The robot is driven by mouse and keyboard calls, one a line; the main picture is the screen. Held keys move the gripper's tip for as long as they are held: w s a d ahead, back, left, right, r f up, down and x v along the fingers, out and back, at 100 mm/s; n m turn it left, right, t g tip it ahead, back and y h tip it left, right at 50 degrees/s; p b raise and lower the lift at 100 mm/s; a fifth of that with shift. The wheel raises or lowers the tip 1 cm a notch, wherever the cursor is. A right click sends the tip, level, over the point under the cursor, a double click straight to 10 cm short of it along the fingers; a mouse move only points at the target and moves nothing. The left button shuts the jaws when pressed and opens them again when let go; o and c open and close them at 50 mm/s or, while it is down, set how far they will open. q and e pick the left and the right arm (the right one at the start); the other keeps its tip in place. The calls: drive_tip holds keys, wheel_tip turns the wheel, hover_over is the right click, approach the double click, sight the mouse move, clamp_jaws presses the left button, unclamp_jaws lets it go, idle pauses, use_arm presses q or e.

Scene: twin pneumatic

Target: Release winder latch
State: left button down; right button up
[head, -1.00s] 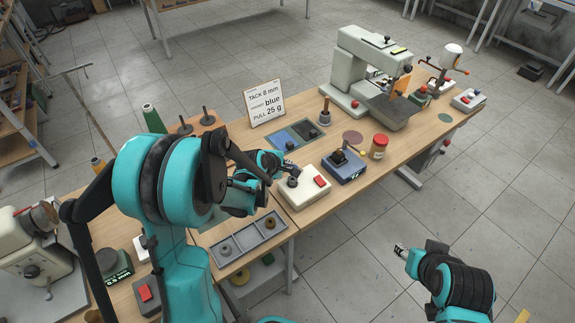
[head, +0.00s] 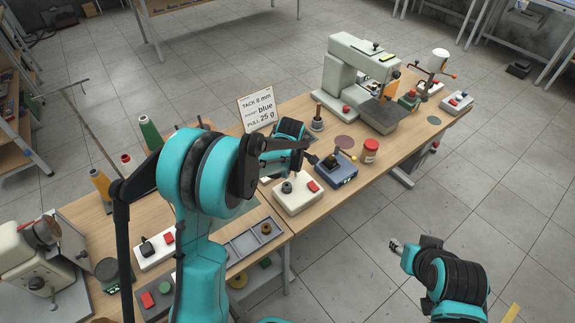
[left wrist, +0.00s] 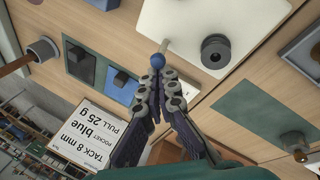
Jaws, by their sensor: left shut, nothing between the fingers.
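The winder is a white box (head: 300,200) with a black spindle and a red button on top, on the bench. In the left wrist view its white top (left wrist: 185,22) and black spindle (left wrist: 215,50) show. A thin lever with a blue ball knob (left wrist: 157,60), apparently the latch, sticks out at the winder's edge. My left gripper (left wrist: 157,78) is shut and empty, its tips right at the ball; I cannot tell whether they touch. In the head view my left gripper (head: 309,158) is behind the winder and hides the lever. My right gripper (head: 394,245) hangs over the floor, away from the bench.
A blue box with a black lever (head: 341,174) stands right of the winder, with a red-lidded jar (head: 370,152) beyond. A sign (head: 257,110) stands behind. A grey tray (head: 243,247) lies left of the winder. A white machine (head: 345,75) stands farther right.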

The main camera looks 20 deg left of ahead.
use_arm(q)
drive_tip(key=shift+r, duration=0.15)
drive_tip(key=shift+r+p, duration=0.5)
drive_tip(key=shift+r, duration=0.15)
drive_tip(key=s+a+r+p, duration=0.2)
drive_tip(key=s+a+r, duration=0.1)
drive_tip(key=r, duration=0.5)
drive_tip(key=shift+r, duration=0.2)
